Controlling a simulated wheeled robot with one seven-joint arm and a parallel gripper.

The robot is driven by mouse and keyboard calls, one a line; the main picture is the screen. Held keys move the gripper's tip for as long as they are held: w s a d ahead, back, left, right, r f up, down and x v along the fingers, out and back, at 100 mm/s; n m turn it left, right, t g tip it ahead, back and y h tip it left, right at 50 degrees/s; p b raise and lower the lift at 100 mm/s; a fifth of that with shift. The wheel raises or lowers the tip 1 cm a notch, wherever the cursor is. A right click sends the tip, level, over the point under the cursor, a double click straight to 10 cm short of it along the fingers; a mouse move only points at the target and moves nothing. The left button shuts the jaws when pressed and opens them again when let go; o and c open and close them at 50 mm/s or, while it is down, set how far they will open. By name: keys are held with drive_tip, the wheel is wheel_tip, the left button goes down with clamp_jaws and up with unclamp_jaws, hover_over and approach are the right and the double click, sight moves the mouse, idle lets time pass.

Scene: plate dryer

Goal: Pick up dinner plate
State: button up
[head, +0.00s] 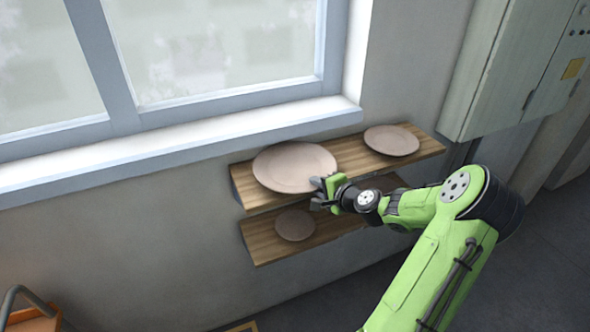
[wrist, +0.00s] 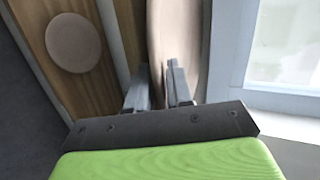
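The dinner plate, a large round beige plate (head: 290,166), lies on the left part of the upper wooden shelf in the head view. My gripper (head: 319,190) is at its front right rim. In the wrist view the plate (wrist: 178,30) is seen nearly edge-on, and its rim runs down between the two grey fingers of my gripper (wrist: 158,75). The fingers are apart with a gap between them. One finger overlaps the plate's face and the other is beyond its rim. I cannot tell whether either finger touches the plate.
A smaller plate (head: 391,140) lies at the right of the upper shelf (head: 346,160). Another small plate (head: 295,225) lies on the lower shelf (head: 262,248) and also shows in the wrist view (wrist: 73,42). The window sill (head: 200,148) is close behind; a cabinet (head: 500,80) stands right.

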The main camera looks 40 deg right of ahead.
clamp_jaws()
idle(1.0)
drive_tip(key=shift+r, duration=0.15)
